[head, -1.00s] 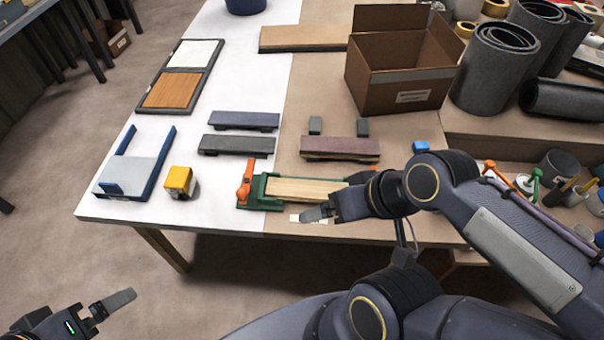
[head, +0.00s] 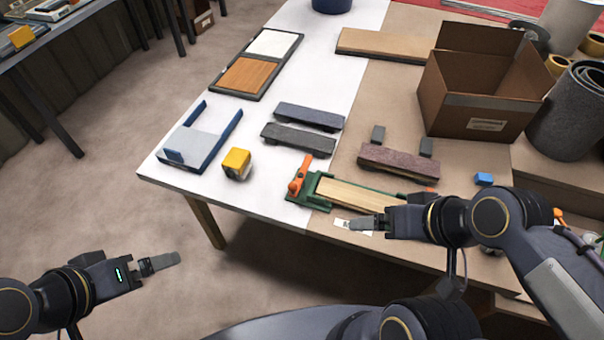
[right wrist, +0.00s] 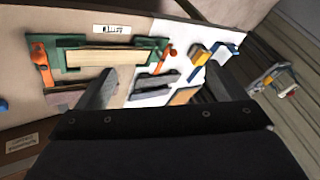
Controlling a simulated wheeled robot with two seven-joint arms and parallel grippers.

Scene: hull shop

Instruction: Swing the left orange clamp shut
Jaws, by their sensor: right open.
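The left orange clamp (head: 299,178) stands at the left end of the green fixture (head: 322,192), its arm pointing away toward the back of the table. In the right wrist view this clamp (right wrist: 167,54) is at the fixture's right end. A pale wood strip (head: 360,196) lies in the fixture. The other orange clamp (right wrist: 42,66) is at the opposite end, mostly hidden in the head view. My right gripper (head: 362,222) is open and empty at the table's front edge, right of the left clamp. My left gripper (head: 160,263) is off the table, over the floor; its finger gap cannot be seen.
A yellow block (head: 237,163) and a blue-sided tray (head: 195,147) lie left of the fixture. Dark grey blocks (head: 300,138) and a purplish block (head: 398,162) lie behind it. A cardboard box (head: 480,98) stands at the back right.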

